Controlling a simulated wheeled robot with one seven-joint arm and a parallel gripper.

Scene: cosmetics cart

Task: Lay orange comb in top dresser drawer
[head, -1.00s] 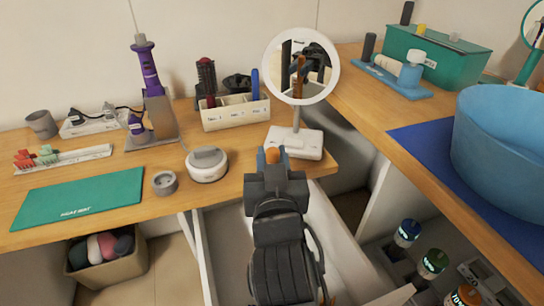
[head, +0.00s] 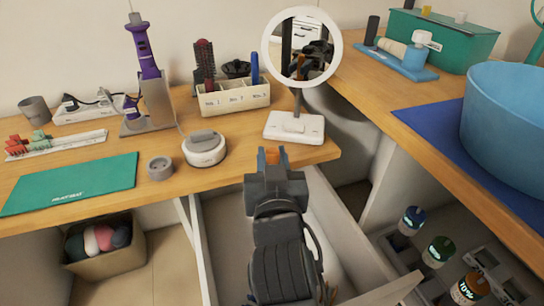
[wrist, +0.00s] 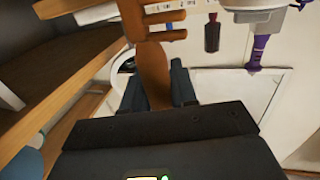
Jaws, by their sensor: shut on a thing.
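My gripper (head: 271,160) is shut on the orange comb (wrist: 154,65). In the wrist view the comb stands out from between the fingers (wrist: 157,88), its few thick teeth pointing right. In the head view only a small orange end of the comb (head: 272,155) shows above the gripper. The open dresser drawer (head: 342,232) lies below the desk top, with pale walls and a grey floor. My gripper and arm are in front of the drawer in the head view and hide its middle. The visible part of its floor looks empty.
The wooden desk edge (head: 225,176) runs just behind my gripper. A round mirror on a white base (head: 294,127), a white round device (head: 204,149) and a labelled organizer (head: 234,98) stand on the desk. Bottles (head: 438,251) stand low at right, beneath the blue basin (head: 508,125).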

